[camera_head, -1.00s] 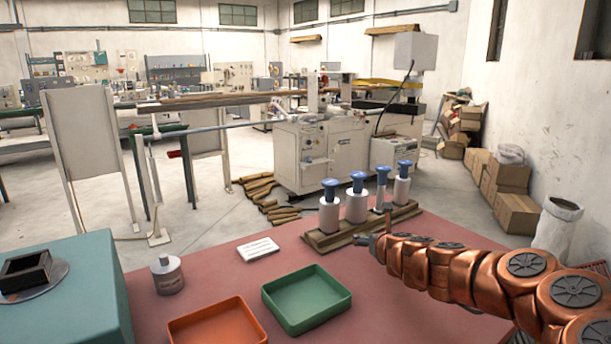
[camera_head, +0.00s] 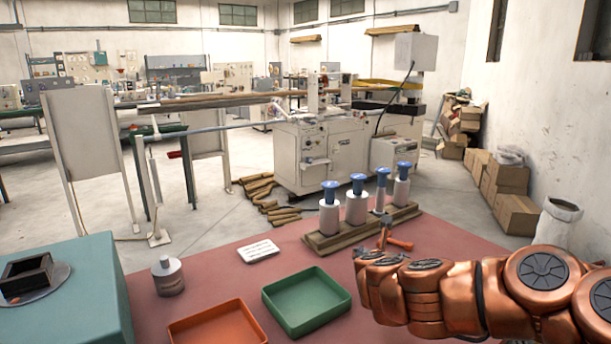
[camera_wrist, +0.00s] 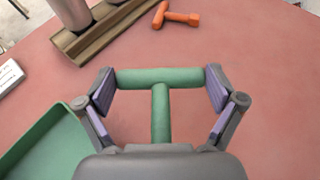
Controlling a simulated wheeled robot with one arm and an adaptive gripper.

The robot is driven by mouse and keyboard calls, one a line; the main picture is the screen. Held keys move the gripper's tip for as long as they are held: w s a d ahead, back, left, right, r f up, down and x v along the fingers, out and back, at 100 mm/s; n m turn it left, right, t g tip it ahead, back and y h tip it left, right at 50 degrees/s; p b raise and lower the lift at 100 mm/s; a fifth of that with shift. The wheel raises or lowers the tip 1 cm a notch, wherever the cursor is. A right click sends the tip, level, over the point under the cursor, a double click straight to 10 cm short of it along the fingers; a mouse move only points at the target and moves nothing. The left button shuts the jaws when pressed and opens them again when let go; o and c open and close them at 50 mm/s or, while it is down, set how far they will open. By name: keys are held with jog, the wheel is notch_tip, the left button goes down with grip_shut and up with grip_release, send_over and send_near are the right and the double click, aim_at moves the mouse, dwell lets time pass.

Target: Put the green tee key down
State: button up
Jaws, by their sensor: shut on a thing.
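The green tee key (camera_wrist: 160,112) is in my gripper (camera_wrist: 160,80) in the wrist view. Its crossbar spans between the two finger pads, and its stem runs back toward the palm. The key is held over the red table top (camera_wrist: 265,110); the gap beneath it is hard to judge. The far end of the stem is hidden by the gripper body. In the head view my arm hides the green key and most of the gripper.
An orange tee key (camera_head: 399,244) lies on the table before a wooden rack (camera_head: 345,238) holding several blue-topped spools. It also shows in the wrist view (camera_wrist: 180,18). A green tray (camera_head: 342,306), orange tray (camera_head: 258,331) and white card (camera_head: 259,251) lie left of my arm.

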notch_tip(320, 180, up, 15)
jog(key=p, duration=1.4)
jog(key=w+a+f+n+y+b, duration=0.1)
jog(key=w+f+n+y+b, duration=0.6)
jog(key=w+f+b, duration=0.7)
jog(key=shift+w+a+f+y+b, duration=0.25)
jog(key=shift+w+y+b, duration=0.45)
jog(key=shift+w+b, duration=0.4)
jog(key=shift+w, duration=0.15)
jog(key=shift+f+b, duration=1.4)
jog(key=shift+f, duration=3.35)
jog(key=shift+f, duration=0.1)
